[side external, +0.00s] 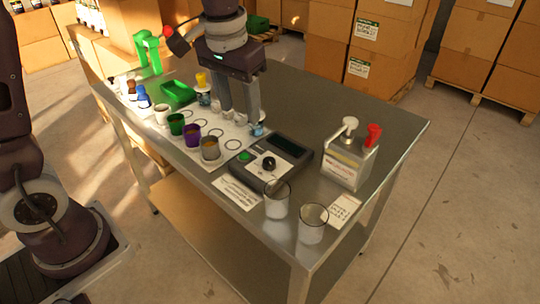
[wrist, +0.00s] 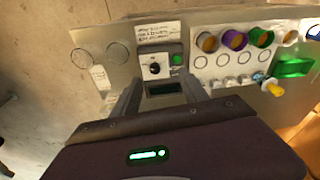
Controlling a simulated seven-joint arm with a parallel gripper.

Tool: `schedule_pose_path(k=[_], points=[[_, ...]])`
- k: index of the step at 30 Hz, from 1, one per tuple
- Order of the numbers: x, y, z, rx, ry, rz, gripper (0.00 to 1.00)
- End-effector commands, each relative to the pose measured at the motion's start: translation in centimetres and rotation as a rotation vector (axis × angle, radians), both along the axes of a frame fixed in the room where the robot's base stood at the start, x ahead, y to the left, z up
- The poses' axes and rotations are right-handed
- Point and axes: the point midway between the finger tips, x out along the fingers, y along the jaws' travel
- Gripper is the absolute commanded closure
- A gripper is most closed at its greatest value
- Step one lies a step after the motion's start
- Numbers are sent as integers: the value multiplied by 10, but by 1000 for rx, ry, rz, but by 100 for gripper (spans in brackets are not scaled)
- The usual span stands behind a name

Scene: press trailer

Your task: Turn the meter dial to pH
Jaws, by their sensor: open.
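The meter (side external: 271,165) is a dark grey box on the steel table, with a black dial knob (side external: 268,164), a green button (side external: 245,156) and a dark display (side external: 294,147). In the wrist view the meter shows upside down, with its dial (wrist: 155,68) beside the green button (wrist: 177,59) and the display (wrist: 163,88) nearer my gripper. The dial's markings are too small to read. My gripper (side external: 238,120) points down with its fingers apart and empty, behind and left of the meter in the side view. In the wrist view its fingers (wrist: 160,98) lie either side of the display end.
Several coloured cups (side external: 192,135) stand on a white mat (side external: 217,138) left of the meter. Two clear beakers (side external: 312,222) stand in front. A green tray (side external: 178,92) lies farther back.

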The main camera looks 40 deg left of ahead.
Motion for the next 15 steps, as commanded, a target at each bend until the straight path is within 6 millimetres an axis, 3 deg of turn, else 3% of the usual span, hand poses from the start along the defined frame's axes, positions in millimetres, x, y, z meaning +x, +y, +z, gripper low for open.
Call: schedule_pose_path(k=[1, 3, 6, 15], points=[[23, -3, -24, -1, 48, 14, 49], [47, -8, -54, -3, 95, 38, 49], [68, -12, -87, -5, 137, 62, 49], [76, -11, -139, -5, 164, 77, 49]])
